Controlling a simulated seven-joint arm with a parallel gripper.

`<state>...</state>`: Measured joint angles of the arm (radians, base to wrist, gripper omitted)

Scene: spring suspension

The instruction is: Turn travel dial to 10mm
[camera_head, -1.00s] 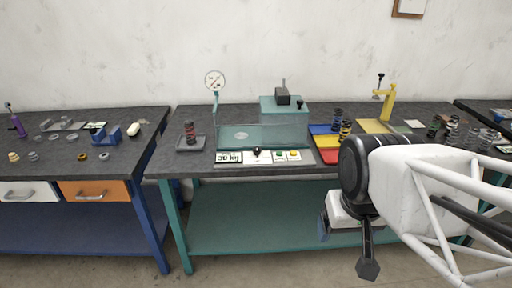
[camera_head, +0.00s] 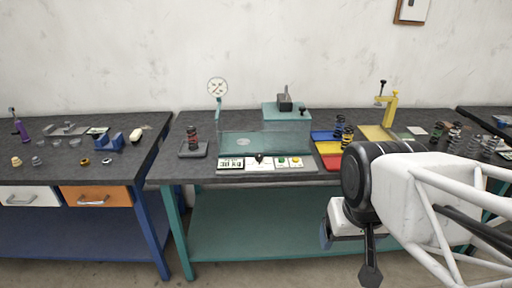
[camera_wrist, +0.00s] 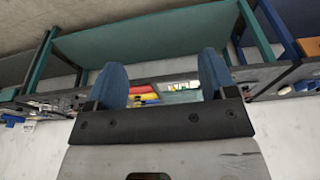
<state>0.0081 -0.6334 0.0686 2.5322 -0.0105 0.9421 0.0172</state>
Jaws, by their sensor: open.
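A teal spring test machine (camera_head: 265,138) stands on the middle bench, with a round gauge (camera_head: 217,87) on a post at its left. Its front panel (camera_head: 266,163) carries a "30 kg" display (camera_head: 230,165), a dark knob (camera_head: 259,158), and a green and a yellow button. I cannot read any travel marking, nor tell for certain which part is the travel dial. My gripper (camera_wrist: 162,84) is open and empty, its two blue fingers apart in the wrist view. In the head view it hangs in front of the bench's right part, away from the panel.
A spring stands on a small grey tray (camera_head: 194,150) left of the machine. Coloured bins (camera_head: 327,147) with springs and a yellow press (camera_head: 388,110) are at the right. A bench with orange and white drawers (camera_head: 97,195) is at the left.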

